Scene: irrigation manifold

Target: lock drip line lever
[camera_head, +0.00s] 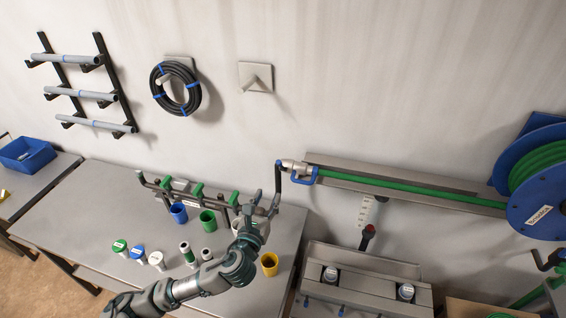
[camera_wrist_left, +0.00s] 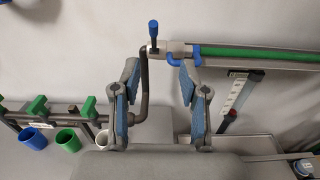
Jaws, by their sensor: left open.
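The drip line's grey end fitting (camera_head: 290,165) is on the wall at the left end of the green hose (camera_head: 400,187). A blue curved lever (camera_head: 304,178) sits at the joint; it also shows in the left wrist view (camera_wrist_left: 172,54). A blue-tipped handle (camera_wrist_left: 154,29) stands upright on the fitting. My left gripper (camera_head: 262,206) is open and empty, below and left of the fitting in the head view. In the left wrist view its fingers (camera_wrist_left: 158,82) are spread below the fitting, with the dark bent pipe (camera_wrist_left: 145,85) showing between them. Contact cannot be told. My right gripper is not in view.
A manifold with green valves (camera_head: 197,191) runs along the back of the grey table (camera_head: 90,215). Blue, green and yellow cups (camera_head: 270,264) and several small capped containers stand near my left arm. A blue hose reel (camera_head: 540,190) is at far right.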

